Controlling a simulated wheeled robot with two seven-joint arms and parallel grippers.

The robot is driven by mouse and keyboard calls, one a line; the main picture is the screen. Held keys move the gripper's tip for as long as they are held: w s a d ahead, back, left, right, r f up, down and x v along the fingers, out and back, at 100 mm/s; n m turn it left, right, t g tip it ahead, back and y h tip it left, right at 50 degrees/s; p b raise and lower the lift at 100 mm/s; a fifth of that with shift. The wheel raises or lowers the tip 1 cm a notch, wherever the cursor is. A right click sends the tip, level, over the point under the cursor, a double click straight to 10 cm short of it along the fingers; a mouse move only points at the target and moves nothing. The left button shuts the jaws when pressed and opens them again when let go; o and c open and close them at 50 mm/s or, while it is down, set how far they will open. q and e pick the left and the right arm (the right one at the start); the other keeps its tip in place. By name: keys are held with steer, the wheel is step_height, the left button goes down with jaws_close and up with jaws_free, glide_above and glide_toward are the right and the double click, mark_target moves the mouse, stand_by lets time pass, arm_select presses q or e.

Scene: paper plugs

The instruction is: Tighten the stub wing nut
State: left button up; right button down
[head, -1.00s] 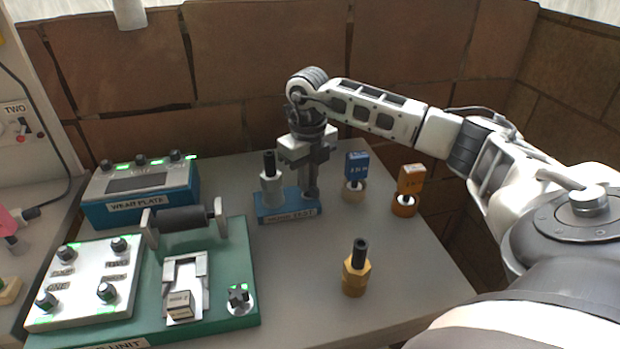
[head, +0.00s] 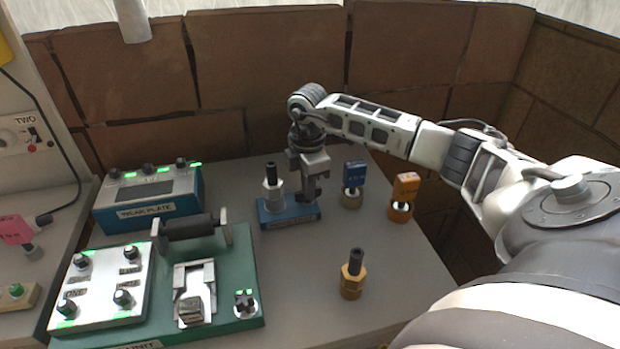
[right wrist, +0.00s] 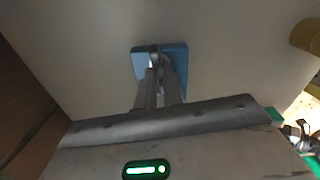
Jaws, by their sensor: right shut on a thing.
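A small blue base (head: 273,217) with a label stands on the table, with a grey-white post with a black top (head: 272,183) upright on its left part. My right gripper (head: 311,198) points down at the right end of this base and is shut on the stub wing nut there. The nut is mostly hidden between the fingers. The right wrist view shows the two fingers (right wrist: 158,75) close together over the blue base (right wrist: 180,52). My left gripper is not in view.
Blue-topped (head: 354,175) and orange-topped (head: 405,187) plugs stand right of the base. A brass plug (head: 352,277) stands in front. A green unit (head: 240,262) with a dark winged knob (head: 244,301) and a blue meter box (head: 187,205) are at left. Table between is clear.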

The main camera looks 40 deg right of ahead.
steer(key=shift+m, duration=0.9)
steer(key=c, duration=2.2)
jaws_free()
steer(key=m, duration=0.3)
steer(key=c, duration=1.6)
jaws_free()
steer(key=shift+r, duration=2)
